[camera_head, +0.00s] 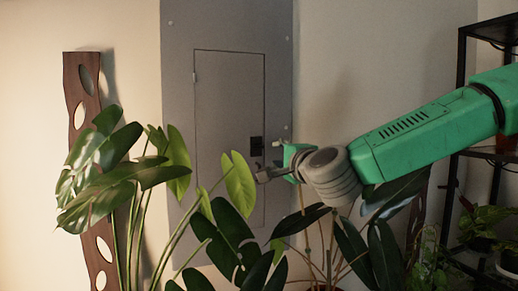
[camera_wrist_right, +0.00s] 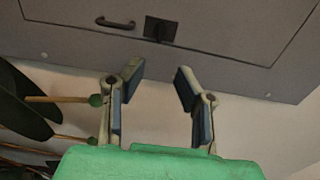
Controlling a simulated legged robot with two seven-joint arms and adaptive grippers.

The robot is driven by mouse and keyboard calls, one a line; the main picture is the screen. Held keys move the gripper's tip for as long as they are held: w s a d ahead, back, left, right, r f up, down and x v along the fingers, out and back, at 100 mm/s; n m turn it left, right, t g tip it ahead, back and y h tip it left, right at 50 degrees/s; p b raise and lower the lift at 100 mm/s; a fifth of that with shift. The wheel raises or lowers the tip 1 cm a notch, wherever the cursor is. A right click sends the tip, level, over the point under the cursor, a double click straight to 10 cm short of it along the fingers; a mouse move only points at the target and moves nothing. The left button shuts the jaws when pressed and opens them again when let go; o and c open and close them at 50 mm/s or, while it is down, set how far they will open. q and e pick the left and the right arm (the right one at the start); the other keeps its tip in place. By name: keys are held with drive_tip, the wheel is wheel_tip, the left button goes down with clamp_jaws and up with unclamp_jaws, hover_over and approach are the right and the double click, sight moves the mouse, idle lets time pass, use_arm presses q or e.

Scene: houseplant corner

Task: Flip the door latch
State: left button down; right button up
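A grey wall panel (camera_head: 226,90) holds a narrow door (camera_head: 228,120) outlined by a thin seam. A small black latch (camera_head: 257,145) sits near the door's right edge. In the right wrist view the latch (camera_wrist_right: 160,29) is a dark square plate at the top, with a dark curved handle (camera_wrist_right: 115,22) to its left. My right gripper (camera_head: 268,160) is beside the latch in the head view. In the right wrist view its two fingers (camera_wrist_right: 158,76) are apart with nothing between them, and the latch shows beyond the tips. I cannot see any contact. My left gripper is not in view.
A large leafy plant (camera_head: 120,170) stands in front of the panel's left side. More dark leaves (camera_head: 235,240) lie below my right gripper. A wooden strip with holes (camera_head: 82,85) leans at the left wall. A black shelf (camera_head: 461,90) with pots stands at the right.

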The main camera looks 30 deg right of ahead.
sight(259, 149)
drive_tip(key=p+x, duration=0.2)
drive_tip(key=x, duration=1.1)
drive_tip(key=shift+w+a, duration=0.1)
drive_tip(key=shift+w, duration=0.2)
drive_tip(key=shift+f, duration=0.1)
clamp_jaws()
